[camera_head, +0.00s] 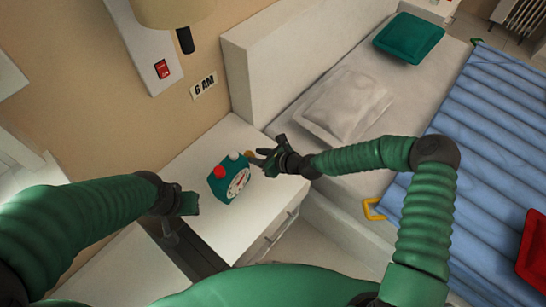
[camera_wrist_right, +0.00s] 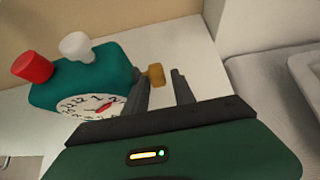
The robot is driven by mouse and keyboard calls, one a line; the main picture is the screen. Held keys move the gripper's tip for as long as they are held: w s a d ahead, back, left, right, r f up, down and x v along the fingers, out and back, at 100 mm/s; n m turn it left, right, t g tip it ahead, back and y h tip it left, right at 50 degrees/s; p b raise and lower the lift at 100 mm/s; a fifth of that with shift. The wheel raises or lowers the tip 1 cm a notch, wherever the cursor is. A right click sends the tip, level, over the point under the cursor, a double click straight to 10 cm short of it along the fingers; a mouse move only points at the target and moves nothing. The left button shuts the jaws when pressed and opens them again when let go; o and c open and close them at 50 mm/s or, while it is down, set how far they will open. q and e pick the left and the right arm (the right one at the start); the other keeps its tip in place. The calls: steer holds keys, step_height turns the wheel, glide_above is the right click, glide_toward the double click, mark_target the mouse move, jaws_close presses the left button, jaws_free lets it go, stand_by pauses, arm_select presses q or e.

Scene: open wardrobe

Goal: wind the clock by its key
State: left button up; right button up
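The teal clock (camera_head: 231,179) stands on the white bedside table, with a red knob, a white knob and a white dial. It shows at the left in the right wrist view (camera_wrist_right: 82,88). The gold key (camera_head: 249,154) is at the clock's side nearest my right gripper. My right gripper (camera_head: 257,158) is open. In the right wrist view, the key (camera_wrist_right: 156,73) appears between its fingertips, nearer the left finger; contact cannot be told. The key's join with the clock is hidden. My left gripper (camera_head: 189,203) is left of the clock, apart from it; its fingers are unclear.
The white bedside table (camera_head: 190,160) has bare top around the clock. A bed with a grey pillow (camera_head: 345,103), teal cushion (camera_head: 409,38) and blue blanket (camera_head: 470,140) lies to the right. A lamp (camera_head: 172,12) and a red switch (camera_head: 162,69) are above.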

steer(key=p+v, duration=0.2)
steer(key=v, duration=1.1)
steer(key=shift+s+d+r, duration=0.15)
steer(key=shift+s+d, duration=0.1)
steer(key=shift+s, duration=0.05)
